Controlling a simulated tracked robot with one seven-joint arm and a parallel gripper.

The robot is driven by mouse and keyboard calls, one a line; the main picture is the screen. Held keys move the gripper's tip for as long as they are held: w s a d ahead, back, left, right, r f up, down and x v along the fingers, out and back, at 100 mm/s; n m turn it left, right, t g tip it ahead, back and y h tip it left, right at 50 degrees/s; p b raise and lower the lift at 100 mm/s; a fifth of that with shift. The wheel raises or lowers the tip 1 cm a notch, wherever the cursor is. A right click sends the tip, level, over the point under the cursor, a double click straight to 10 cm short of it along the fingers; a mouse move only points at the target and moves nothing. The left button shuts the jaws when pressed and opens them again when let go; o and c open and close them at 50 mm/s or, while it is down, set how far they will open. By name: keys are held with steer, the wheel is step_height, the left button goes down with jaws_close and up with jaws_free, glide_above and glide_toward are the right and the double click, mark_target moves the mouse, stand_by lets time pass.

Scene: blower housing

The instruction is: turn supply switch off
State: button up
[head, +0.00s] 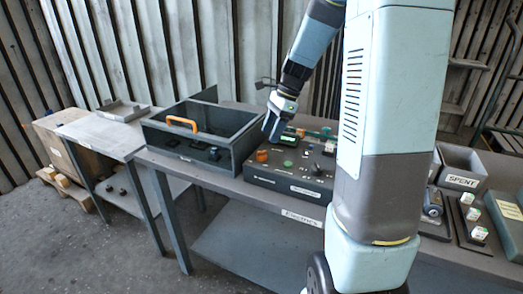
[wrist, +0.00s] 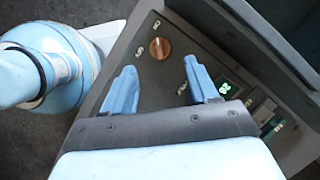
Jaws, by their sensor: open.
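A grey control panel (head: 290,180) stands on the bench. An orange rotary knob (head: 262,156) sits at its left end. The knob also shows in the wrist view (wrist: 160,48), with a ridge across its face and small markings around it. I cannot read a label that tells whether it is the supply switch. My gripper (head: 271,132) is above the panel's left part. In the wrist view my open, empty gripper (wrist: 160,72) has its two blue fingers apart, and the knob shows between and beyond the tips. I see no contact with it.
A grey open box (head: 225,150) with an orange handle (head: 182,123) stands left of the panel. A lit green display (head: 287,141) and a green button (head: 288,163) are near the knob. A bin marked SPENT (head: 461,181) is at the right.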

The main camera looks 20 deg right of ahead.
mark_target(262, 155)
steer(key=x, duration=0.7)
steer(key=shift+a+f, duration=0.1)
steer(key=shift+a, duration=0.05)
steer(key=shift+c, duration=0.3)
